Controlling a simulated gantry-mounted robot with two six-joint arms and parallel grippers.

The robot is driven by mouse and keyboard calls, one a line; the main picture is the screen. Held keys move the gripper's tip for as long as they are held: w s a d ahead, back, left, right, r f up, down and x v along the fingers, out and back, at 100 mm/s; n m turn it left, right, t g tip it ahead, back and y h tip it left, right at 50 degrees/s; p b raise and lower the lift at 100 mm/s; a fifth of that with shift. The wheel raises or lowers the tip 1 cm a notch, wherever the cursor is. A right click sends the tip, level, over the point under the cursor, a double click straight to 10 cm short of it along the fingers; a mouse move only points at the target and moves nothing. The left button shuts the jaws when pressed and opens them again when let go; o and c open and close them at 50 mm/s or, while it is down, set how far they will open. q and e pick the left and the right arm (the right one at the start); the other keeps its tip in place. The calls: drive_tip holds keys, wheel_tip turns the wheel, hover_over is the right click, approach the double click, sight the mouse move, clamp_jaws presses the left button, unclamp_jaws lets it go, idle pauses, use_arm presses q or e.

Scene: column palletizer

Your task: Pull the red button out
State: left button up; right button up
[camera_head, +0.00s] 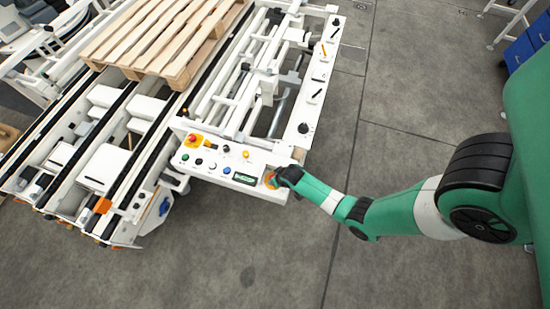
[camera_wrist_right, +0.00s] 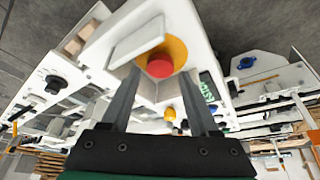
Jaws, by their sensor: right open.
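In the right wrist view the red button (camera_wrist_right: 160,67) sits on a round yellow base (camera_wrist_right: 178,48) at the corner of a white panel. My right gripper (camera_wrist_right: 160,88) is open, with its two dark fingers reaching toward either side of the button. I cannot tell whether the fingers touch it. In the head view my right gripper (camera_head: 279,178) is at the near right corner of the control panel (camera_head: 215,160). It hides most of the button there, and only part of its yellow base (camera_head: 270,181) shows. My left gripper is not in view.
Another red knob on yellow (camera_head: 193,140) is at the panel's left end, with several small buttons and a green display (camera_head: 244,178) between. A wooden pallet (camera_head: 165,38) lies on the conveyor. The grey floor (camera_head: 330,250) in front is clear.

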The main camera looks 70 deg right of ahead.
drive_tip(key=x, duration=0.2)
drive_tip(key=shift+w+d+f+b, duration=0.1)
drive_tip(key=shift+w+f+b, duration=0.05)
drive_tip(key=shift+f+b, duration=0.2)
drive_tip(key=shift+r, duration=0.1)
clamp_jaws()
idle(1.0)
